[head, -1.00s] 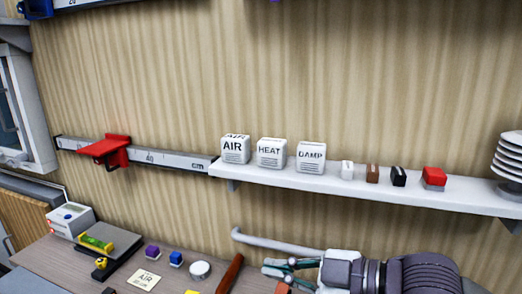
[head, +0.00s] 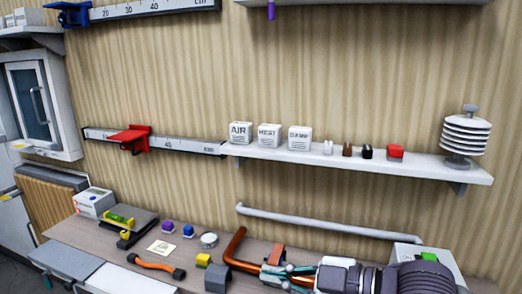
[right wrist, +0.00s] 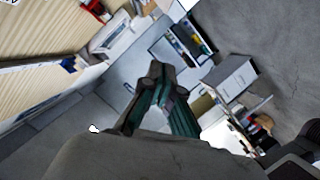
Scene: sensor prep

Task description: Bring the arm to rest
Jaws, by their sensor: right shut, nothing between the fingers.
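My right arm comes in from the bottom right of the head view. Its gripper (head: 276,276) reaches left over the workbench (head: 95,237), in front of an orange-brown block. In the right wrist view the gripper (right wrist: 158,76) has its fingertips together and nothing between them. My left gripper does not show in either view.
A shelf (head: 347,163) on the wall carries AIR, HEAT and DAMP boxes and several small blocks. A white rail (head: 315,224) runs below it. The bench holds a copper-coloured bent pipe (head: 233,247), a grey-handled orange tool (head: 156,266) and small parts near my right gripper.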

